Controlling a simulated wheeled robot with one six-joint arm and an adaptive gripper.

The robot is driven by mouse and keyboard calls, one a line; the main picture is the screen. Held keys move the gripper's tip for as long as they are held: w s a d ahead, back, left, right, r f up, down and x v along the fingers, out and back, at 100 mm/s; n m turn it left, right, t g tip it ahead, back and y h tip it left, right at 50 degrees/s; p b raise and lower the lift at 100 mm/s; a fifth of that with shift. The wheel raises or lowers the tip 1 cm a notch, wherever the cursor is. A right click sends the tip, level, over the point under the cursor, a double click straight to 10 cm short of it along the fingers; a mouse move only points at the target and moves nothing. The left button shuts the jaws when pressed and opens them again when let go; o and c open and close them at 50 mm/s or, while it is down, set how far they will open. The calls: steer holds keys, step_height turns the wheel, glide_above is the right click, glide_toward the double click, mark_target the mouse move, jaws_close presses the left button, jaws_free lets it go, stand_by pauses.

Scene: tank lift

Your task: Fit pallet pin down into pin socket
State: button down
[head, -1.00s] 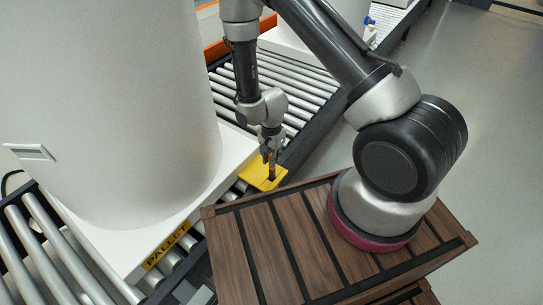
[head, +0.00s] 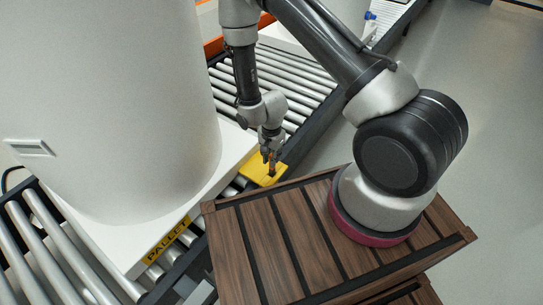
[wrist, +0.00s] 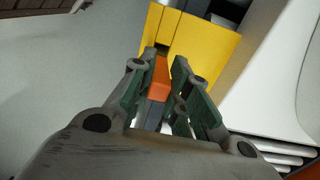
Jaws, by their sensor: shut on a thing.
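My gripper (head: 269,158) points down over the yellow socket plate (head: 251,172) at the edge of the pallet. It is shut on the pallet pin (wrist: 158,78), which has an orange upper part and shows between the fingers in the wrist view. The yellow plate also shows in the wrist view (wrist: 205,48), just beyond the fingertips, with a dark opening (wrist: 171,22) in it. In the head view the pin's lower end is close to the plate. I cannot tell whether it is inside the opening.
A large white tank (head: 100,100) stands on the white pallet (head: 120,250), left of my gripper. The pallet rests on a roller conveyor (head: 295,80). A slatted wooden crate (head: 260,250) is at the front, close to the plate. Grey floor is open at right.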

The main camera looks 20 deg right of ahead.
steer(key=shift+f, duration=1.05)
steer(key=c, duration=1.3)
jaws_free()
steer(key=shift+r, duration=0.1)
step_height(320, 180, up, 12)
steer(key=shift+f, duration=0.1)
